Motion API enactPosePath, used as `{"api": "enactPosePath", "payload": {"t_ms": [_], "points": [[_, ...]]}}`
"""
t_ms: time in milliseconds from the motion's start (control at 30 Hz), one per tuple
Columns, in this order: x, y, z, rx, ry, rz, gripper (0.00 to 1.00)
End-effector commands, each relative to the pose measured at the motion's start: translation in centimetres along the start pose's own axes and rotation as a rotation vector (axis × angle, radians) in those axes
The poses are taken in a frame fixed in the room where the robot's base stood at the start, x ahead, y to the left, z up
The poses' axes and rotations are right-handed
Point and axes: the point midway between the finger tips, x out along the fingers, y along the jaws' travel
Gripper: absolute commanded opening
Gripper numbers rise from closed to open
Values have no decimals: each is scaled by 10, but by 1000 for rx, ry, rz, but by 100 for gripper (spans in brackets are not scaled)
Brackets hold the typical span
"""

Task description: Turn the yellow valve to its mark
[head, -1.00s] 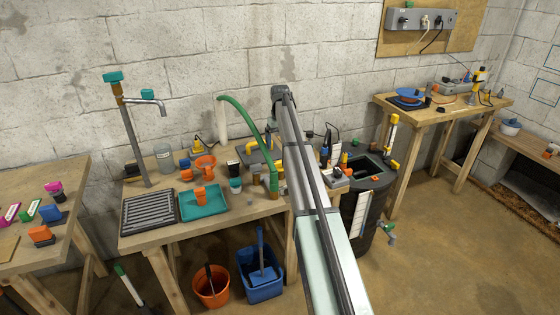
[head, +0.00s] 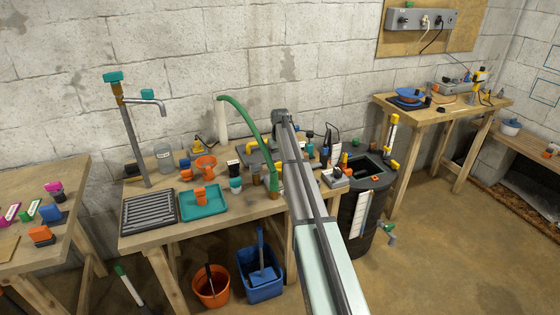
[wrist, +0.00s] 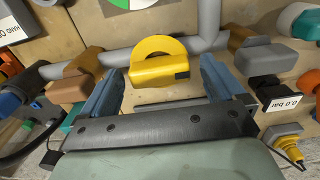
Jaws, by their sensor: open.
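The yellow valve (wrist: 160,64) shows in the wrist view as a half-round handle with a flat front bar and a small dark patch at its right end. My gripper (wrist: 162,72) is open, with one blue-grey finger on each side of the valve. Gaps show between the fingers and the valve, and I see no clear contact. A round dial with green and white parts (wrist: 138,4) is cut off at the top edge. I cannot make out the valve's mark. In the head view my arm hides the gripper, and I cannot pick out the valve.
In the wrist view, a brown-orange handle (wrist: 75,82) is close left of my gripper and a grey handle (wrist: 262,55) close right. Grey pipe (wrist: 208,22) runs behind. A 0.0 bar display (wrist: 283,103) is at right. In the head view, a green hose (head: 245,118) arches left of my arm.

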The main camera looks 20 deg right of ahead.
Motion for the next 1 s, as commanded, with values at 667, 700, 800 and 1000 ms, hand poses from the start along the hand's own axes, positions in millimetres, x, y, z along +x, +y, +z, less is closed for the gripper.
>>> {"api": "enactPosePath", "payload": {"t_ms": [667, 700, 800, 1000], "points": [[0, 0, 0, 0, 0, -1, 40], [0, 0, 0, 1, 0, -1, 40], [0, 0, 0, 9, -1, -1, 40], [0, 0, 0, 71, -2, -1, 40]]}}
